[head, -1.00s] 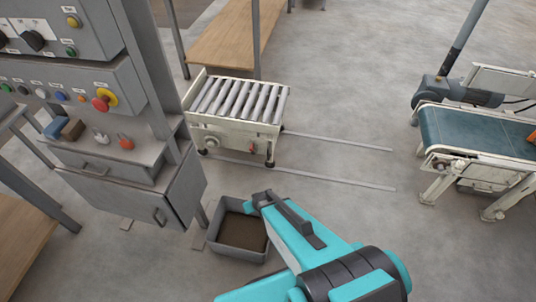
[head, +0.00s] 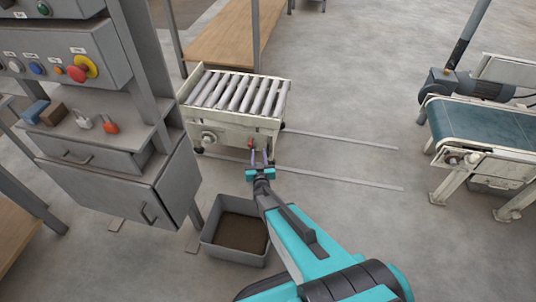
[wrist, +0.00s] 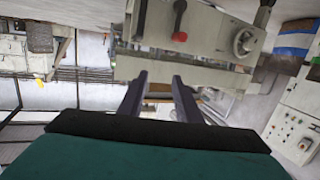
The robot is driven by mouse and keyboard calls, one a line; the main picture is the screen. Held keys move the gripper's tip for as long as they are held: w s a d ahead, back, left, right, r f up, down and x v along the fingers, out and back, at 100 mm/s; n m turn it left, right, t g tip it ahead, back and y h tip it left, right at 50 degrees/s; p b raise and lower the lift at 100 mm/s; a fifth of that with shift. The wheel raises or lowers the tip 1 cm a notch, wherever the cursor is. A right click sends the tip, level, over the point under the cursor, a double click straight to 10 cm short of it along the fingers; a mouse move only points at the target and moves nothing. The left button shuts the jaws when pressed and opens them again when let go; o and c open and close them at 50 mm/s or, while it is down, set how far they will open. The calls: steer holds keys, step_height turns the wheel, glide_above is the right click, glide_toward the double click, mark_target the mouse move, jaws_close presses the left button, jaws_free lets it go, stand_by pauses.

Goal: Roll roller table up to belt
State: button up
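The roller table (head: 236,105) is a cream frame with several grey rollers on top. It stands on the left end of two floor rails, apart from the belt (head: 487,124), a green conveyor at the right. A red knob (head: 252,143) and a round handwheel (head: 209,137) are on its near side; both show in the wrist view, the red knob (wrist: 180,20) and the handwheel (wrist: 245,41). My gripper (head: 261,158) is just in front of the red knob. In the wrist view its two fingers (wrist: 161,98) are apart, with nothing between them.
Two flat floor rails (head: 340,179) run from the table toward the belt, and the floor between is clear. A grey bin (head: 209,251) with brown contents stands below my arm. A control cabinet (head: 118,180) stands close at the left. A wooden bench (head: 215,42) is behind the table.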

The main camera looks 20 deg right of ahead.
step_height(320, 180, down, 3)
steer(key=w+d+m+t+h+b, duration=0.1)
steer(key=w+d+b, duration=0.1)
steer(key=d+b, duration=0.15)
steer(key=h+b, duration=0.1)
steer(key=b, duration=0.6)
glide_toward(268, 149)
steer(key=x, duration=0.3)
steer(key=shift+w+r+m, duration=0.1)
steer(key=shift+m, duration=0.2)
steer(key=shift+w+d, duration=0.1)
steer(key=shift+w, duration=0.05)
steer(key=shift+b+x, duration=0.9)
steer(key=shift+x, duration=2.65)
steer(key=shift+c, duration=0.4)
jaws_close()
